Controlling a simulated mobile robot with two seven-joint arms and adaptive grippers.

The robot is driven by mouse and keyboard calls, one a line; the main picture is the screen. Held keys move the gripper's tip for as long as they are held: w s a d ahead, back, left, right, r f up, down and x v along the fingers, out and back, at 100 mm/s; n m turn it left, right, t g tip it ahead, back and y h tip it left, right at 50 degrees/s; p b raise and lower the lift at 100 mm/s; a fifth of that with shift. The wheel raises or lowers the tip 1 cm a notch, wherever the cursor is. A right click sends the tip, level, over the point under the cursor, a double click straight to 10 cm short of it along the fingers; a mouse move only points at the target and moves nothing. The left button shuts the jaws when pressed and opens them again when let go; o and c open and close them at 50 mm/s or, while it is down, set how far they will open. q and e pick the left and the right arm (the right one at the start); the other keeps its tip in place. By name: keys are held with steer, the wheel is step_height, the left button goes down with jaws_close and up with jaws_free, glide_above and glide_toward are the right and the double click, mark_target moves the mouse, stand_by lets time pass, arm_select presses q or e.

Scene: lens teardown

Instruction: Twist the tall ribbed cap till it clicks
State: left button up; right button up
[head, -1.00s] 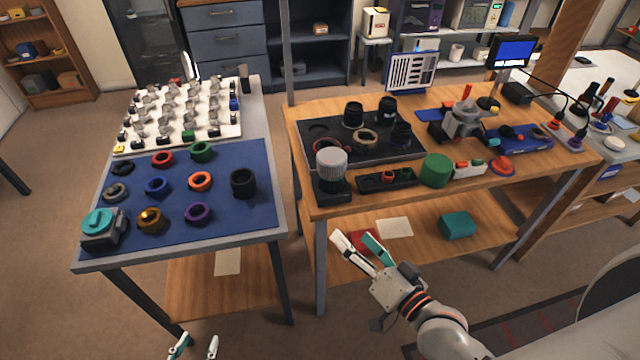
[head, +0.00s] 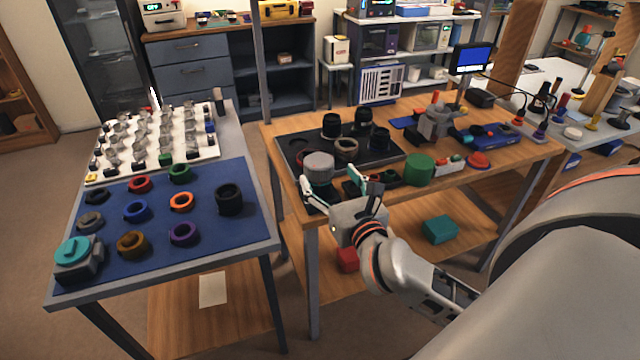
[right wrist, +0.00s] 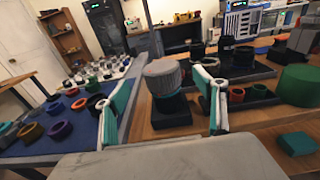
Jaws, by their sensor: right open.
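The tall ribbed cap (head: 318,166) is a light grey cylinder. It stands upright on a black base near the front left corner of the wooden table. In the right wrist view the ribbed cap (right wrist: 163,77) and its black base (right wrist: 171,110) show between and beyond my fingers. My right gripper (head: 331,184) is open in front of the cap, with fingers spread to either side in the picture. The fingers, teal and white, also frame the cap in the right wrist view (right wrist: 164,103). I see no contact with the cap. My left gripper is not in view.
A green cylinder (head: 419,169) and a red button-like piece (head: 478,160) stand right of the gripper. A dark tray (head: 295,147) with black lens parts lies behind the cap. A blue mat (head: 208,207) with coloured rings covers the left table, across a gap.

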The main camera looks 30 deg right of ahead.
mark_target(319, 161)
steer(key=x, duration=0.7)
steer(key=shift+w+d, duration=0.1)
steer(key=shift+w, duration=0.15)
steer(key=c, duration=1.2)
steer(key=shift+m+g+h+p, duration=0.35)
steer(key=shift+m+h, duration=0.45)
steer(key=shift+h, duration=0.2)
steer(key=shift+m+g+h, duration=0.25)
steer(key=shift+m+h, duration=0.25)
steer(key=shift+h, duration=0.3)
